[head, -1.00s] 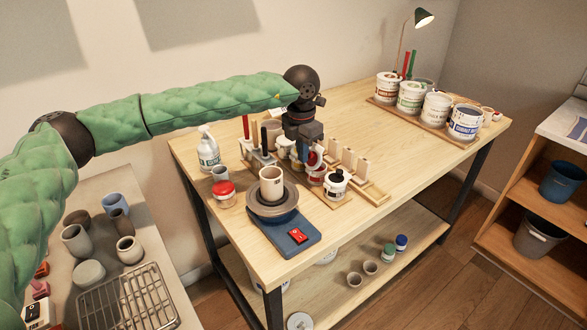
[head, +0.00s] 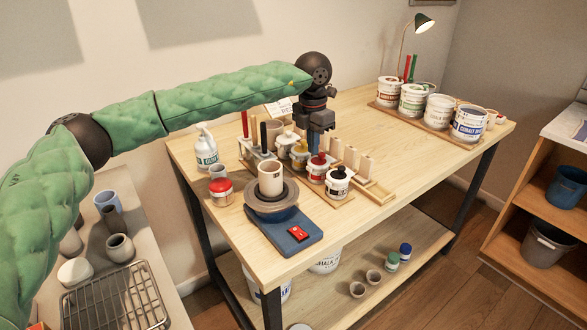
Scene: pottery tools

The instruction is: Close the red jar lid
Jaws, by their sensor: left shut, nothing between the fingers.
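The small white jar (head: 316,175) stands in a row of jars on the wooden table. Its red lid (head: 318,160) sits on top and looks level and closed, though the seam is too small to see clearly. My left gripper (head: 315,150) points down just above and behind the red lid; its fingers look shut with nothing held. Whether the fingertips touch the lid, I cannot tell. My right gripper is out of view.
Large paint buckets (head: 432,110) stand at the back right.

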